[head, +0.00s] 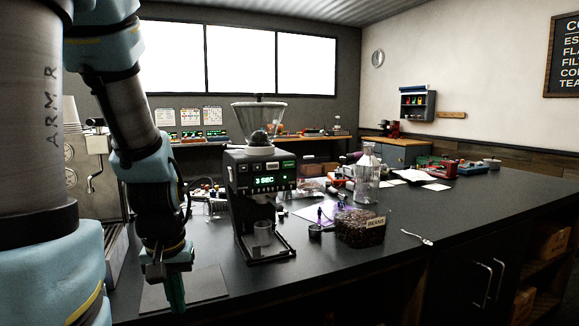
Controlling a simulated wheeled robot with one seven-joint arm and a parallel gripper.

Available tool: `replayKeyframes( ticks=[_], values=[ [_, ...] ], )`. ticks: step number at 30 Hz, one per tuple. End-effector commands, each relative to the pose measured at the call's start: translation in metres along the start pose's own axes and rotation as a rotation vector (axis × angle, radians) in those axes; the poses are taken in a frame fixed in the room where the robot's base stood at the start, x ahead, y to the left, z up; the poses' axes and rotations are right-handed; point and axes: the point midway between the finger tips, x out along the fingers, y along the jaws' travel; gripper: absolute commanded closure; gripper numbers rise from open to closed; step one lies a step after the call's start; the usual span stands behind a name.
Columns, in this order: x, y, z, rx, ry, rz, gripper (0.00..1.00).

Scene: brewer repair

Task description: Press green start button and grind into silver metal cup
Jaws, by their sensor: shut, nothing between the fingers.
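The black grinder (233,205) stands on the dark counter, with a clear hopper (259,113) on top. Its lit display reads what looks like "3 SEC" in green. A small green button (288,165) shows at the upper right of its front panel. A pale metallic or see-through cup (262,238) stands upright on the grinder's base, below the outlet. Whether it holds grounds cannot be seen. My gripper (175,296) points down, left of and nearer than the grinder, over a dark mat. Its green fingers are together and empty, apart from the grinder and cup.
A flat dark mat (208,284) lies below my gripper. Right of the grinder are a small dark cup-like tool (317,232), a bean container (361,230), a glass flask (367,180) and a spoon (418,237). The counter (470,205) is clear at the front right.

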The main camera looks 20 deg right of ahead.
Motion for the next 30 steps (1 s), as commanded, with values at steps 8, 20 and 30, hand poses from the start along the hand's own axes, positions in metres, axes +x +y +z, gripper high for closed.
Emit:
replayKeyframes(
  ticks=[8, 20, 30],
  values=[
    [0.0, 0.0, 0.0, 0.0, 0.0, 0.0, 1.0],
    [0.0, 0.0, 0.0, 0.0, 0.0, 0.0, 1.0],
    [-0.019, 0.033, -0.036, 0.381, 0.04, -0.056, 1.0]
  ],
)
